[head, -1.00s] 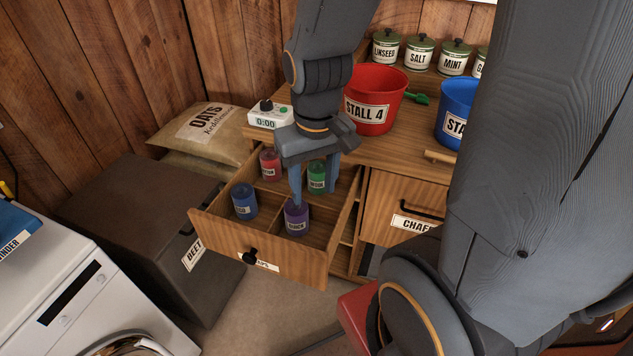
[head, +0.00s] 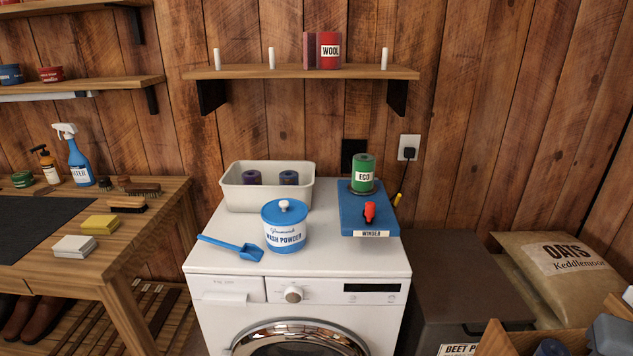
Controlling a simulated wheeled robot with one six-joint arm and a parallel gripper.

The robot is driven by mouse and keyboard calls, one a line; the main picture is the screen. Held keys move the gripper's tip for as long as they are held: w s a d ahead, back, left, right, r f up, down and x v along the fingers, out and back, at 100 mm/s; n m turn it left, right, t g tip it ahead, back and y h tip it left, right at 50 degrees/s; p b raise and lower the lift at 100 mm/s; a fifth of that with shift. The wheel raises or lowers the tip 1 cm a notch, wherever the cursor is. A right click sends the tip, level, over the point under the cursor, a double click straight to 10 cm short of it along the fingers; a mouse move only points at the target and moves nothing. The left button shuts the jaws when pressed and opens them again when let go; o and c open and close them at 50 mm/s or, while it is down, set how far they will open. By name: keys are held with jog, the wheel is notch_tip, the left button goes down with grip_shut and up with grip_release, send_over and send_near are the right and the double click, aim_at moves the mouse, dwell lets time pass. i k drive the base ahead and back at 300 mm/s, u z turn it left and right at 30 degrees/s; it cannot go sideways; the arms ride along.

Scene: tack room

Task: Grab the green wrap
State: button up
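A green wrap (head: 362,173), a roll labelled ECO, stands upright on the round plate of the blue winder (head: 368,215). The winder sits on the right of the white washing machine top (head: 335,258). Only a grey piece of my gripper (head: 612,336) shows at the lower right edge, by the open drawer (head: 495,340) and well away from this roll. Its fingers are cut off by the frame. The top of a blue wrap (head: 550,346) shows in the drawer; the rest of the drawer's contents is out of view.
A grey bin (head: 285,205) with two dark rolls and a blue-lidded wash powder tub (head: 285,228) stand left of the winder. A blue scoop (head: 232,247) lies in front. An oats sack (head: 560,265) lies right.

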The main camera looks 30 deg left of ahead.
aim_at(363, 164)
jog(key=u, duration=1.55)
jog(key=i, duration=1.1)
jog(key=z, duration=0.1)
